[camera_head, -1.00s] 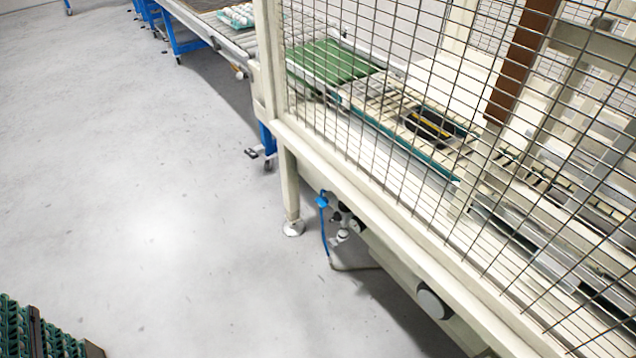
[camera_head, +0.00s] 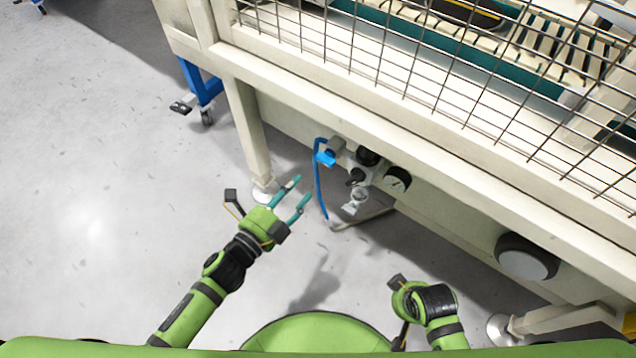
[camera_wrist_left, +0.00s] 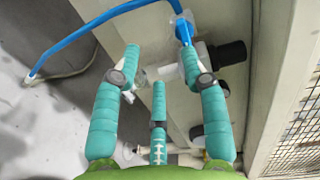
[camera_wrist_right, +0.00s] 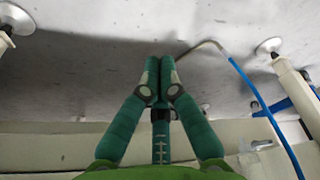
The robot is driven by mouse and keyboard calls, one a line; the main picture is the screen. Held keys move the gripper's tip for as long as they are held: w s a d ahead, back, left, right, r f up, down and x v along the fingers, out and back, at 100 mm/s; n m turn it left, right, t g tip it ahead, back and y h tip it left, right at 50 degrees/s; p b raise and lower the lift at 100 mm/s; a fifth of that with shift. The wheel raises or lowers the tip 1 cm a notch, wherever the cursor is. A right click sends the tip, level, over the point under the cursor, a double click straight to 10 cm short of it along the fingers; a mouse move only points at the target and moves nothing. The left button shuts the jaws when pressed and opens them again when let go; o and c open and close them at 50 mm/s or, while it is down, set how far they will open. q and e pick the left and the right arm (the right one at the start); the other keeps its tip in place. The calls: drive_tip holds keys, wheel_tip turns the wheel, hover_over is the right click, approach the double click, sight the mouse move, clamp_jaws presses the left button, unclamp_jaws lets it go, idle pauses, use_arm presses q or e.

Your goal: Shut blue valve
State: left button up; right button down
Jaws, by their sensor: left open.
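The blue valve (camera_head: 325,158) sits on the air fitting under the machine's frame, with a blue hose (camera_head: 318,190) running down beside it. My left gripper (camera_head: 302,188) is open and empty, a little below and left of the valve, apart from it. In the left wrist view the blue valve (camera_wrist_left: 184,32) is beyond the tip of the right finger; the open fingers (camera_wrist_left: 160,54) hold nothing. My right arm is low at the right, its fingers hidden in the head view. In the right wrist view the right gripper's fingertips (camera_wrist_right: 159,62) are together with nothing between them.
A black-rimmed gauge (camera_head: 397,179) and a black knob (camera_head: 368,157) are right of the valve. A machine leg (camera_head: 246,125) stands left of it. The frame beam (camera_head: 330,115) and wire mesh (camera_head: 440,60) are above. The floor (camera_head: 110,200) at left is clear.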

sight(326, 158)
use_arm(q)
drive_tip(key=w+d+r+m+h+b, duration=0.1)
drive_tip(key=w+d+r, duration=0.1)
drive_tip(key=w+d, duration=0.3)
drive_tip(key=shift+w+d, duration=0.15)
drive_tip(key=shift+d, duration=0.1)
clamp_jaws()
use_arm(e)
drive_tip(key=r, duration=0.3)
drive_tip(key=shift+w+d+r, duration=0.1)
drive_tip(key=shift+w+r, duration=0.05)
drive_tip(key=shift+w, duration=0.05)
